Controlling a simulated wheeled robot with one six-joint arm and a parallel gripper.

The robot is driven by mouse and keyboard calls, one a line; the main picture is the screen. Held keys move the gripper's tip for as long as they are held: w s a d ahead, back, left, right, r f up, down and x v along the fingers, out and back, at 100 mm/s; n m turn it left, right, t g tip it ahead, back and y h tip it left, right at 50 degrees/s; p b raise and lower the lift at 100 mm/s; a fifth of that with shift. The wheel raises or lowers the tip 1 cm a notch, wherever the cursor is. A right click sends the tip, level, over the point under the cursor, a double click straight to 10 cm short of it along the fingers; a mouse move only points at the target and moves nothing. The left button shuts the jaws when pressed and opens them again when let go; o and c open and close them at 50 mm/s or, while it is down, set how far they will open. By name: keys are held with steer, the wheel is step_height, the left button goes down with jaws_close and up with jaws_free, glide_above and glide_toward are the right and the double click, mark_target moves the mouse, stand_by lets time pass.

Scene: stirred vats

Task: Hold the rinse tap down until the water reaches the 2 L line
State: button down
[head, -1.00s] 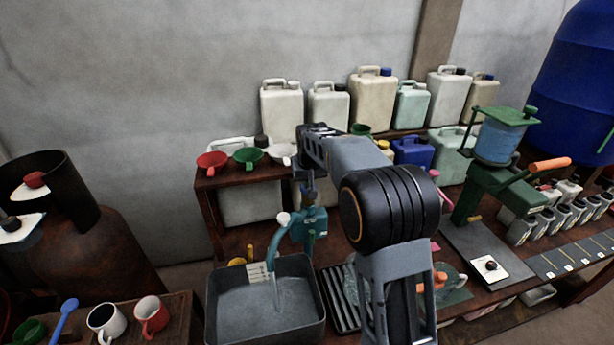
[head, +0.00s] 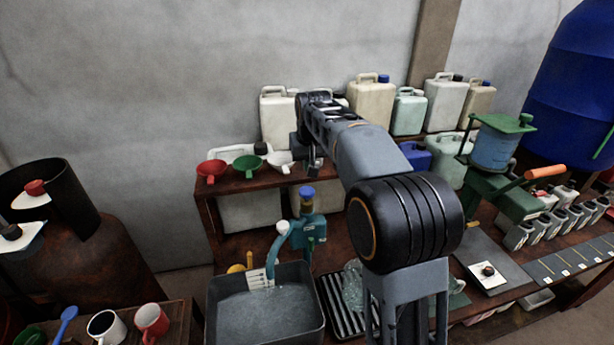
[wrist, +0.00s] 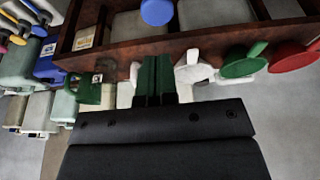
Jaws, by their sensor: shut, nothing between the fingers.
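The teal rinse tap (head: 307,228) with a blue push cap (head: 307,193) stands upright behind the grey basin (head: 317,325). Its pale spout curves over the basin, and no stream shows from it. Water (head: 265,315) lies in the basin. A white marked scale (head: 259,278) stands at the back; its labels are too small to read. My gripper (head: 316,166) is shut and empty, above the cap and apart from it. In the wrist view my gripper (wrist: 156,62) points toward the blue cap (wrist: 157,12), with a gap between.
Red (head: 211,169), green (head: 248,163) and white (head: 281,161) funnels sit on the shelf just left of my gripper. Canisters (head: 370,97) stand behind. A ribbed drain rack (head: 335,300) is right of the basin. Mugs (head: 151,320) stand at the lower left.

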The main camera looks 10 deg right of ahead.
steer(key=shift+v, duration=1.4)
steer(key=shift+w, duration=0.1)
stand_by(0.6)
steer(key=s+f, duration=0.4)
steer(key=s, duration=0.9)
steer(key=s+f+t, duration=0.1)
steer(key=s+f, duration=0.4)
steer(key=s, duration=0.9)
steer(key=shift+d+f, duration=0.15)
steer(key=shift+f, duration=0.1)
steer(key=c, duration=1.9)
jaws_free()
steer(key=shift+s, duration=0.15)
